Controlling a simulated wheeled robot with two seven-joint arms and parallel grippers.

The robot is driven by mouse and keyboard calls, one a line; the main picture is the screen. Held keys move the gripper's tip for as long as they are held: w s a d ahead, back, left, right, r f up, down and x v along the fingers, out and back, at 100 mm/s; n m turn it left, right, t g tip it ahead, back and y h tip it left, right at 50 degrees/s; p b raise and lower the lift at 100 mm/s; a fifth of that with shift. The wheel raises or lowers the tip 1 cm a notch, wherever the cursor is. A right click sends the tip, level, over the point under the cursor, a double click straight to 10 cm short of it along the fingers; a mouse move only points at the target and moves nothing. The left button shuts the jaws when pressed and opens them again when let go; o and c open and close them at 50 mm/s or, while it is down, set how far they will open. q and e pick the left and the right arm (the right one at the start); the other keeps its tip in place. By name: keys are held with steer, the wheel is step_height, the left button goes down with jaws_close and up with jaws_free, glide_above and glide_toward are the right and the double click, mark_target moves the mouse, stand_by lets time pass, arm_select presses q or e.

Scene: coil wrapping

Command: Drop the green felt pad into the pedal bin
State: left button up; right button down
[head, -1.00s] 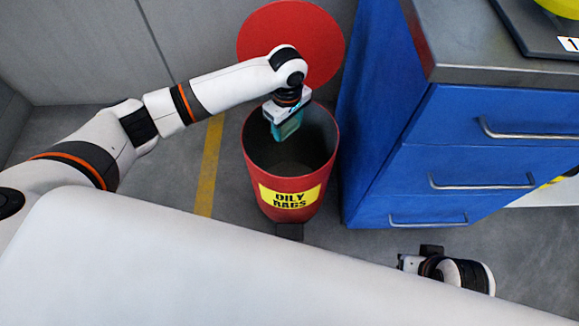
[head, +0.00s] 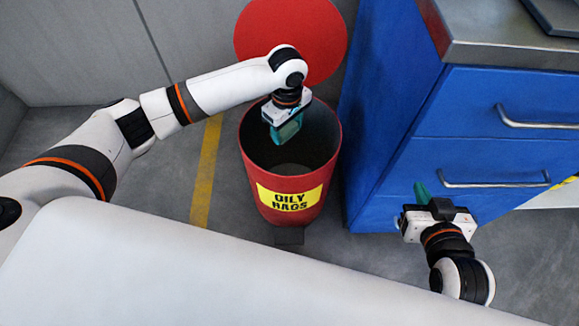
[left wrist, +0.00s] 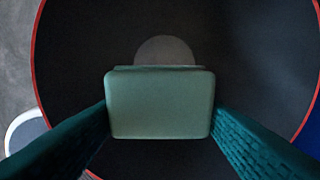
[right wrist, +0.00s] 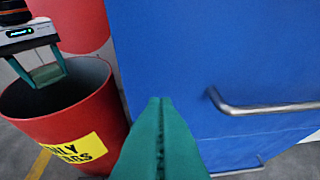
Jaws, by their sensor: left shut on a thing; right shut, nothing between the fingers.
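The green felt pad (left wrist: 160,104) is held between the teal fingers of my left gripper in the left wrist view. My left gripper (head: 286,130) is shut on it and points down over the mouth of the red pedal bin (head: 288,185). The bin has a yellow label reading "OILY RAGS", and its red lid (head: 290,35) stands open behind. The bin's dark inside and rim (left wrist: 40,90) surround the pad in the left wrist view. My right gripper (head: 422,192) is shut and empty in front of the blue drawers; its closed fingers (right wrist: 160,135) fill the lower middle of the right wrist view.
A blue drawer cabinet (head: 390,120) with metal handles (head: 535,124) and a grey top stands just right of the bin. A yellow floor line (head: 207,165) runs left of the bin. A grey wall (head: 70,50) is behind.

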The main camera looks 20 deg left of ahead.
arm_select(q)
steer(key=shift+f+b, duration=0.55)
steer(key=shift+b, duration=0.25)
arm_select(e)
steer(key=w+r+t, duration=0.1)
steer(key=r, duration=0.1)
steer(key=a+r+t+y, duration=0.1)
steer(key=r+t, duration=0.1)
steer(key=w+r+t, duration=0.1)
steer(key=r, duration=0.1)
steer(key=shift+w+a+t, duration=0.3)
steer(key=shift+a+t, duration=0.05)
steer(key=shift+t, duration=0.05)
steer(key=shift+a+r+t, duration=0.1)
steer(key=shift+r+t, duration=0.2)
steer(key=shift+r, duration=0.35)
arm_select(q)
steer(key=o, duration=1)
steer(key=shift+r, duration=0.1)
